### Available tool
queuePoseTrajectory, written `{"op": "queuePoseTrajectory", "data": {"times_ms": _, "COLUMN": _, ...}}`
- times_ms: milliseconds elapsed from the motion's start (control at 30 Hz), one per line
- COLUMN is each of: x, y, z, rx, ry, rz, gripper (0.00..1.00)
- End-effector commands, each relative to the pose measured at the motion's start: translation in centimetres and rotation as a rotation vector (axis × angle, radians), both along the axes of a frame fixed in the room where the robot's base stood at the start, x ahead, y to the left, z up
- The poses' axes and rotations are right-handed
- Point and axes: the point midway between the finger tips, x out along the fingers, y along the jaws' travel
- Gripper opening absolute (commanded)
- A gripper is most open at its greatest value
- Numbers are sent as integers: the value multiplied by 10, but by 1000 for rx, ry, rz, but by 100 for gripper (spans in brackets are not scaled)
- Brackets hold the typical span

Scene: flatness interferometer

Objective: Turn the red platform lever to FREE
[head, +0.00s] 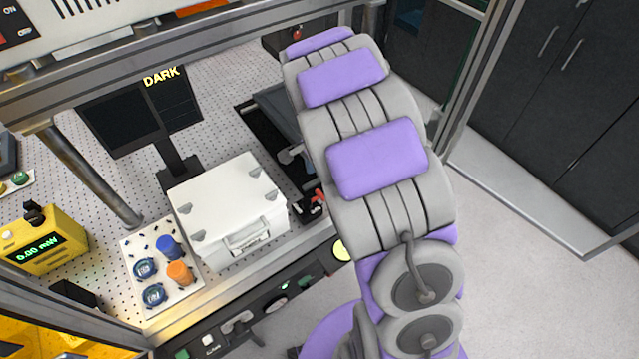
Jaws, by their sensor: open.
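A small red part with black pieces (316,201) sits at the right of the white case, close beside my arm. It may be the red platform lever, but it is small and partly crowded by my arm, so I cannot read its position or any FREE label. Another small red knob (297,33) shows on a dark box at the top, just behind the far end of my arm. My grey and purple arm reaches up through the middle of the picture. My gripper is not visible.
A white case (228,198) stands on the perforated table. A tray (137,250) with blue and orange parts is at its left, near a yellow meter (42,240). A dark screen (125,115) is behind. Metal frame bars enclose the table; open floor (530,290) lies right.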

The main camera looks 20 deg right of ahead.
Motion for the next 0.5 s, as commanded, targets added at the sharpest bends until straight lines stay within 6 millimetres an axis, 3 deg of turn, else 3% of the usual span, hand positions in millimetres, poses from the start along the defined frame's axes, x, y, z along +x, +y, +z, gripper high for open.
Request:
{"op": "queuePoseTrajectory", "data": {"times_ms": 200, "x": 3, "y": 0, "z": 51, "rx": -2, "ry": -10, "rz": 0, "gripper": 68}}
{"op": "queuePoseTrajectory", "data": {"times_ms": 500, "x": 2, "y": 0, "z": 92, "rx": 0, "ry": -1, "rz": -1, "gripper": 68}}
